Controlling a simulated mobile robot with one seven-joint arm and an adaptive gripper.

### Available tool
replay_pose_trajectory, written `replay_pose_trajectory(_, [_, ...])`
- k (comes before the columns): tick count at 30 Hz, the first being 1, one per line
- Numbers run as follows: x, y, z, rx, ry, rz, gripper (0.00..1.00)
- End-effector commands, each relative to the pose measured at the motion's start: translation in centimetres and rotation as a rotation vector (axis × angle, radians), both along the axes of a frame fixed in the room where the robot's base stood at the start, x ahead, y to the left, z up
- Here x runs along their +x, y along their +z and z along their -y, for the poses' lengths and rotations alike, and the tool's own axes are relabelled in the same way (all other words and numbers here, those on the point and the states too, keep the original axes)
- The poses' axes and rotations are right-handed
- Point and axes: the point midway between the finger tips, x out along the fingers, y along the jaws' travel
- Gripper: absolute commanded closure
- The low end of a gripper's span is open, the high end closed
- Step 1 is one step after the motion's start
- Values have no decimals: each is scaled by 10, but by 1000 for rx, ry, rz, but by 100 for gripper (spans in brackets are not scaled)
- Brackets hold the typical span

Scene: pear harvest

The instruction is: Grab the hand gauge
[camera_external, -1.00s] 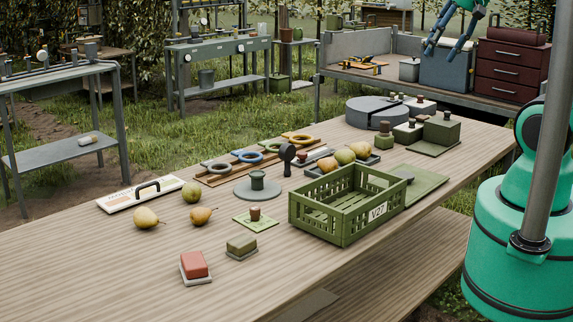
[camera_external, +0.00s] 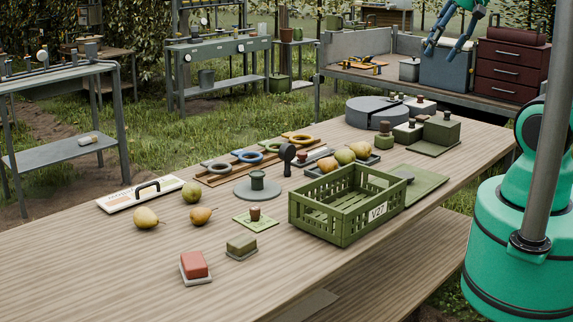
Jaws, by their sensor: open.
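No label in view names the hand gauge, so I cannot tell for certain which item it is. A white flat plate with a black handle and small print (camera_external: 128,201) lies at the left of the wooden table. A dark, round-headed upright tool (camera_external: 287,153) stands behind the green crate. Coloured rings (camera_external: 249,157) rest on a wooden rack near the back edge. My gripper (camera_external: 441,52) is at the top right, high and well apart from these items. Its fingers point down, open and empty.
The green slatted crate (camera_external: 315,220) marked V27 stands mid-table. Loose pears (camera_external: 147,218) lie by the white plate. Red (camera_external: 194,264) and green (camera_external: 241,245) blocks sit nearer the front. Grey and green fixtures (camera_external: 378,113) fill the far end. The front left of the table is clear.

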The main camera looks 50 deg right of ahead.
Motion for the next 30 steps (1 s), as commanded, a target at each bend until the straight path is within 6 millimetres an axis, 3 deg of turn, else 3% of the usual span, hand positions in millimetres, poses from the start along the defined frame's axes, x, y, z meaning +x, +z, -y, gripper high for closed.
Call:
replay_pose_trajectory(8, [0,0,0,0,0,0,49])
replay_pose_trajectory(10, [0,0,0,0,0,0,43])
replay_pose_trajectory(20, [1,1,0,1,-2,-1,43])
replay_pose_trajectory(26, [13,7,0,14,-28,-12,43])
replay_pose_trajectory(30, [31,15,1,36,-71,-29,43])
